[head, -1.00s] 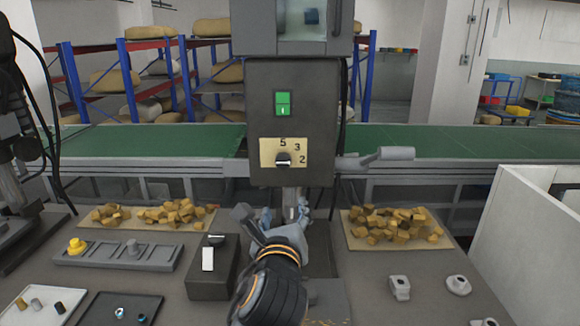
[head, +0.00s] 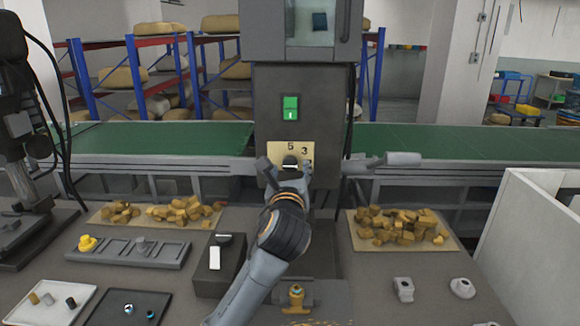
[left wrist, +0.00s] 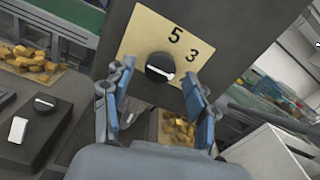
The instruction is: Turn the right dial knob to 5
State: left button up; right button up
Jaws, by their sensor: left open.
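The dial knob (head: 290,162) is a round black knob with a white pointer line, on a beige plate (head: 276,149) on the front of the dark grey machine housing. In the left wrist view the knob (left wrist: 160,67) shows clearly; the plate carries 5 and 3, and a 2 is mostly hidden by a finger. The pointer lies toward the 2. My left gripper (head: 287,168) is open in front of the plate, fingers on either side of the knob. In the left wrist view its fingertips (left wrist: 157,72) appear apart from the knob. My right gripper is not seen.
A green switch (head: 290,108) sits above the plate. A grey lever (head: 390,160) sticks out at right. A black box with another knob (head: 222,239), trays and yellow chunks (head: 402,228) lie on the bench. An orange-brass valve-like part (head: 296,296) stands near the front.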

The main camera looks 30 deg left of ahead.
pick_arm(q)
jog(key=shift+w+a, duration=0.3)
jog(key=shift+w, duration=0.15)
jog(key=c, duration=1.2)
jog(key=shift+o, duration=0.2)
